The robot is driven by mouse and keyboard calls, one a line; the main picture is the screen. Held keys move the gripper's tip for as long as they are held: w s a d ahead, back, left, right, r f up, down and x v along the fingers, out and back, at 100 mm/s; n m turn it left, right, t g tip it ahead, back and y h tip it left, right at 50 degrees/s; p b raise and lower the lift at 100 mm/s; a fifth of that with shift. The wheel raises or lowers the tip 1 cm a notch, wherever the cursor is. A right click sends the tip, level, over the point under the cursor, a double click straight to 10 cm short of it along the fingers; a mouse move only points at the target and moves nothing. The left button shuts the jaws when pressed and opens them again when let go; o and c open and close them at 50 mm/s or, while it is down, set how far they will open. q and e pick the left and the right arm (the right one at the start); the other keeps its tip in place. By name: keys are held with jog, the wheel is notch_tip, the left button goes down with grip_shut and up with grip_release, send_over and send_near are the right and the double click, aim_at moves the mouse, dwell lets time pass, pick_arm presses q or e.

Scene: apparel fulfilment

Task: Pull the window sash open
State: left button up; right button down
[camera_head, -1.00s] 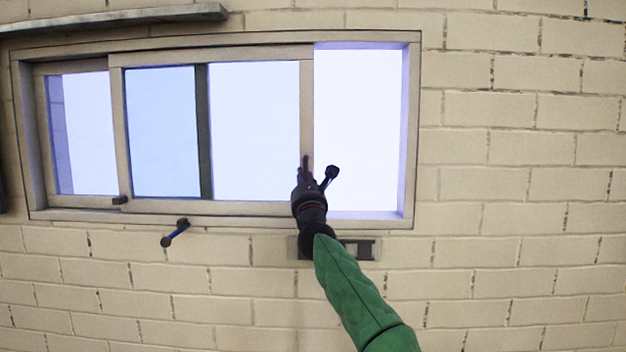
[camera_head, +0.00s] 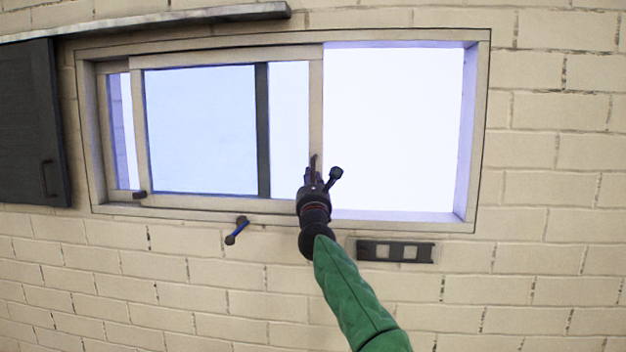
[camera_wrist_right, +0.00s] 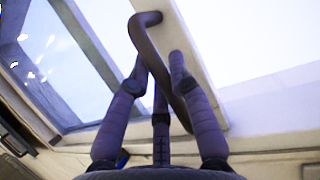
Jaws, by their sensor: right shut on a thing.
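The sliding window sash (camera_head: 317,110) is a pale frame with glass. It sits toward the left of the window frame (camera_head: 481,130), and a wide gap shows to its right. My right gripper (camera_head: 317,172) is at the sash's right stile, low down. In the right wrist view my right gripper (camera_wrist_right: 158,85) is shut on a dark curved handle (camera_wrist_right: 150,35), which is fixed to the stile. The fingers sit on both sides of the handle. My left gripper is not in view.
A dark shutter panel (camera_head: 30,120) hangs at the left under a rail (camera_head: 150,18). A small blue and black lever (camera_head: 237,231) sits below the window. A dark plate with pale squares (camera_head: 395,252) is on the brick wall, right of my forearm.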

jog(key=c, duration=1.1)
grip_release()
jog(key=shift+d, duration=0.15)
jog(key=shift+s, duration=0.15)
jog(key=v, duration=1.1)
jog(key=shift+s+f, duration=0.25)
jog(key=shift+s, duration=0.1)
